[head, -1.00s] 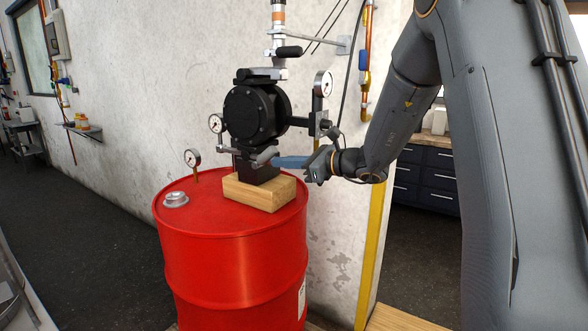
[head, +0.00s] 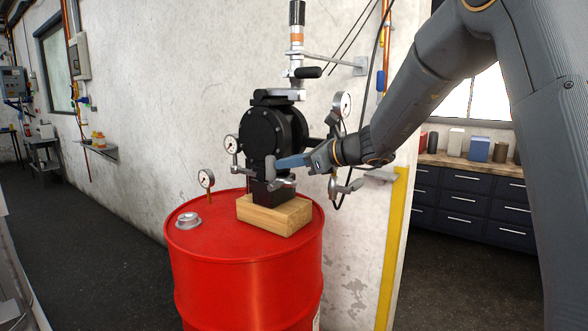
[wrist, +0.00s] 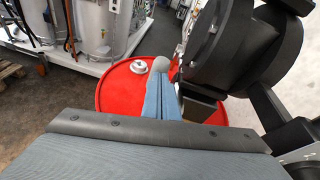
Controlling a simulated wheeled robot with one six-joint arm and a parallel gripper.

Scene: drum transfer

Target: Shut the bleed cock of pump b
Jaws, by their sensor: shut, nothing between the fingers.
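A black pump (head: 270,135) stands on a wooden block (head: 275,213) on top of a red drum (head: 245,255). No label is readable, so I cannot tell whether it is pump b. A grey lever handle (head: 270,168) stands near upright low on the pump's front, with metal fittings beside it. My gripper (head: 282,162) has blue fingers, is shut and empty, and its tips are at this handle. In the wrist view the shut fingers (wrist: 161,95) reach towards a grey rounded handle end (wrist: 160,63); contact is unclear. The pump (wrist: 215,45) is right of the fingers.
Gauges stand left (head: 232,144) and right (head: 342,104) of the pump; another gauge (head: 206,179) and a metal bung (head: 188,221) are on the drum top. A pipe with a black-handled lever (head: 308,72) rises above the pump. A wall is close behind. Floor is clear at left.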

